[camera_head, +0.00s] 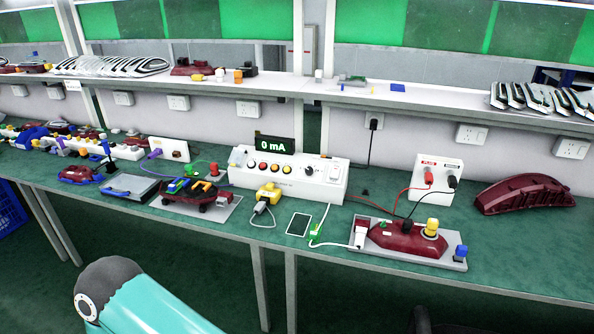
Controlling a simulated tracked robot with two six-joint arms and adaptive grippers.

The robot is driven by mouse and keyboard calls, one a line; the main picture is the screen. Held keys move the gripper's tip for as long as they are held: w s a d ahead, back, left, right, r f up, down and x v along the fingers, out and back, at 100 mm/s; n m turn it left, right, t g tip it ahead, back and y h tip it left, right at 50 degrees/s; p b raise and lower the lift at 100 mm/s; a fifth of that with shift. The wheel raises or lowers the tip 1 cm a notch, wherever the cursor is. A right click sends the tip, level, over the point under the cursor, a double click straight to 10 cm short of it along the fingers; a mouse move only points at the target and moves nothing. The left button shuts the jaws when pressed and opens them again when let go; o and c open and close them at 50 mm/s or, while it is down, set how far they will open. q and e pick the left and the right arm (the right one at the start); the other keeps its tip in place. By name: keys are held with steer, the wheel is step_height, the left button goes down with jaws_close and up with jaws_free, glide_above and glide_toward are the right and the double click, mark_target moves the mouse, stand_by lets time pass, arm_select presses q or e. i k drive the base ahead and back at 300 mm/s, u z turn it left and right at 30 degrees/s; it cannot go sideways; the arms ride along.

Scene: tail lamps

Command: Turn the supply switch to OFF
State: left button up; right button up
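A white supply box (289,185) stands on the green bench near the middle. Its raised black display (274,145) reads "0 mA". The front panel has a row of red and yellow buttons (263,167) and a black round knob (308,170). A small light-coloured switch (335,172) is at the right end. The labels and the switch position are too small to read. Neither of my grippers is in view. Only a teal link of my own arm shows at the lower left, well short of the box.
A grey fixture with a red lamp part (408,240) is to the right, with cables. Another lamp fixture (197,206) is to the left. A white socket box (437,180) stands behind.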

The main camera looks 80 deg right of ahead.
mark_target(335, 171)
steer(key=u, duration=0.15)
steer(key=i, duration=1)
steer(key=z, duration=1.05)
steer(key=i, duration=0.2)
steer(key=z, duration=2.4)
steer(key=k, duration=0.55)
steer(key=z, duration=0.35)
steer(key=i, duration=1.55)
steer(key=u, duration=0.3)
